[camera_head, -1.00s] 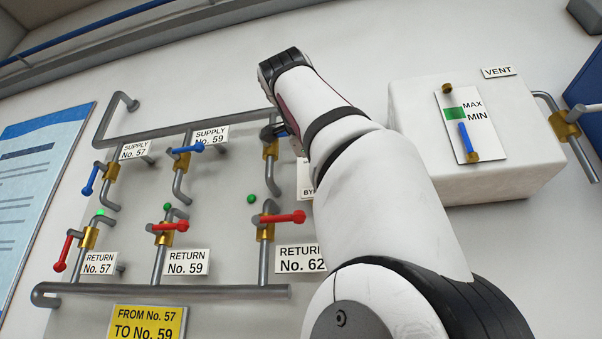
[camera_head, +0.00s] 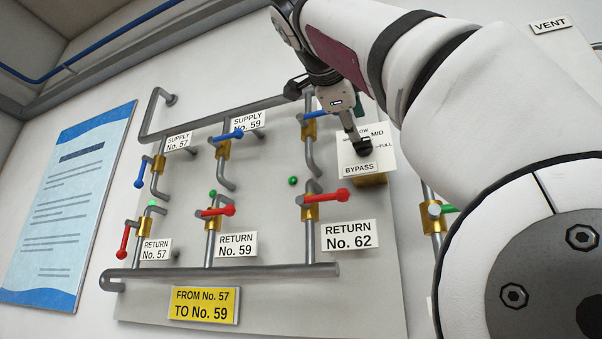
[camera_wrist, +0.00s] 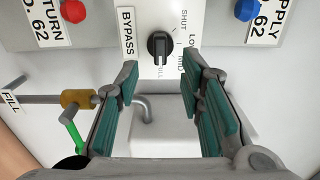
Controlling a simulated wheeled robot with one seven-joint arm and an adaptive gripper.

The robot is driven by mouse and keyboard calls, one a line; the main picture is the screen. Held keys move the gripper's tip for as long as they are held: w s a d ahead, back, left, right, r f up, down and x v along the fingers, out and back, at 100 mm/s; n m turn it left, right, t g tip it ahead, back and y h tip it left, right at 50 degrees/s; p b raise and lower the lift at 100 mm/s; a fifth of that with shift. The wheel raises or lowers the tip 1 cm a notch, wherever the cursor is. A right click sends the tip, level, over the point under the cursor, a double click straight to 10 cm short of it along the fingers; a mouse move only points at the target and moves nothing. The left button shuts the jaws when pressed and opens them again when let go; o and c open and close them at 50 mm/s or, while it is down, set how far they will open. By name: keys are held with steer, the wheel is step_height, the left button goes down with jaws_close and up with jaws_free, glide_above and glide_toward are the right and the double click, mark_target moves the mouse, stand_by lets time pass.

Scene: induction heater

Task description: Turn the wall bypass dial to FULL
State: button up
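The bypass dial (camera_wrist: 159,47) is a black knob on a white plate labelled BYPASS, SHUT, LOW, MID and FULL. In the wrist view its long grip runs nearly up and down, its lower end towards the partly hidden FULL mark; I cannot be sure which end is the pointer. My gripper (camera_wrist: 160,80) is open, its two green-padded fingers spread wide to the left and right below the dial, apart from it. In the head view the bypass plate (camera_head: 382,158) is at centre right, and my gripper (camera_head: 352,125) overlaps it, partly hiding plate and dial.
A red handle (camera_head: 335,197) at RETURN No. 62 is left of and below the plate. Pipes and several blue and red valve handles fill the panel further left. In the wrist view a brass valve (camera_wrist: 78,100) with a green handle is at left.

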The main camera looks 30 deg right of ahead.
steer(key=v, duration=0.5)
steer(key=shift+s, duration=0.1)
steer(key=shift+a, duration=0.1)
stand_by(0.3)
steer(key=w+a+f+n+y+p, duration=0.1)
steer(key=f+n+y+p, duration=0.1)
steer(key=f+n, duration=0.45)
steer(key=w+a+f+n+g+y+p, duration=0.1)
steer(key=a+f+n+y+p, duration=0.15)
steer(key=f+n, duration=0.4)
steer(key=w+a+f+n+y+p, duration=0.1)
steer(key=w+f+n+y, duration=0.15)
steer(key=f+n, duration=0.4)
steer(key=s+a+f+n+g+y+p, duration=0.1)
steer(key=s+f+n+g+y+p, duration=0.1)
steer(key=s+f, duration=0.4)
steer(key=s+a+f+n+g+y+p, duration=0.2)
steer(key=s+f+n, duration=0.2)
steer(key=f, duration=1.3)
steer(key=s+a+f+n+g+y+p, duration=0.1)
steer(key=s+f+n+y+p, duration=0.1)
steer(key=s+f, duration=0.7)
step_height(320, 180, down, 3)
steer(key=shift+a+r+n+g+y, duration=0.25)
steer(key=shift+a+n+g+y, duration=0.15)
steer(key=shift+n+y, duration=0.2)
